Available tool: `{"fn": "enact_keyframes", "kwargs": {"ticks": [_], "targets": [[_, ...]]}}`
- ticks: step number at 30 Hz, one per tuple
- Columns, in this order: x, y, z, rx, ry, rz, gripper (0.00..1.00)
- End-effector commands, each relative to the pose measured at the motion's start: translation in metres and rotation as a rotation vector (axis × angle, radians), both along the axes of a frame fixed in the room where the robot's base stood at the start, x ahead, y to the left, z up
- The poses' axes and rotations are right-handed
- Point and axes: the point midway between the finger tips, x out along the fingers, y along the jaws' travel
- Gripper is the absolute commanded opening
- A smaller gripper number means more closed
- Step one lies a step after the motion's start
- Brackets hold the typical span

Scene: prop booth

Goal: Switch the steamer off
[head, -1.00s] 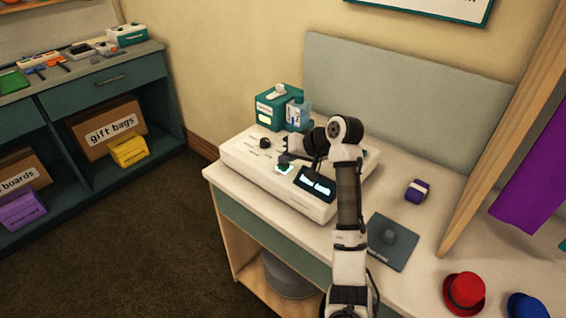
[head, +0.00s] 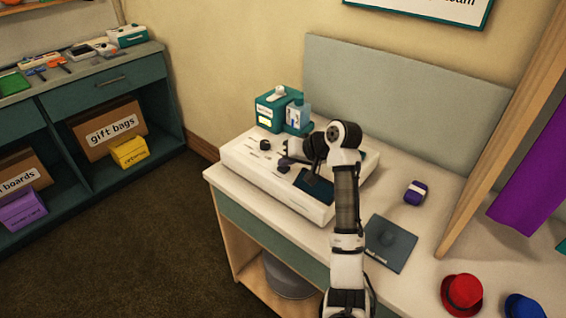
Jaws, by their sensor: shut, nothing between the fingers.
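The steamer (head: 255,168) is a wide white console on the counter, with its panel facing up. Its screen (head: 312,188) is dark. A small dark purple control (head: 284,169) on the panel shows no glow. A black knob (head: 265,145) sits further left on the panel. My gripper (head: 284,160) is shut and empty, low over the panel right by the purple control; I cannot tell whether it touches it. My arm hides the right part of the panel.
A teal box (head: 270,113) and a bottle (head: 298,117) stand behind the steamer. To the right are a purple item (head: 415,192), a dark mat (head: 402,255), a red hat (head: 462,293) and a blue hat (head: 526,307). A wooden post (head: 500,145) rises at the right.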

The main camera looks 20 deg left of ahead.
Motion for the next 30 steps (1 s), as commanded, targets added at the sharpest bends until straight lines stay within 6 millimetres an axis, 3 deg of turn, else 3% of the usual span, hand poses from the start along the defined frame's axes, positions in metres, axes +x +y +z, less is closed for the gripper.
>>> {"fn": "enact_keyframes", "kwargs": {"ticks": [11,30], "targets": [[0.000,0.000,0.003,0.000,0.001,0.000,0.00],[0.000,0.000,0.063,0.001,0.000,0.000,0.00]]}}
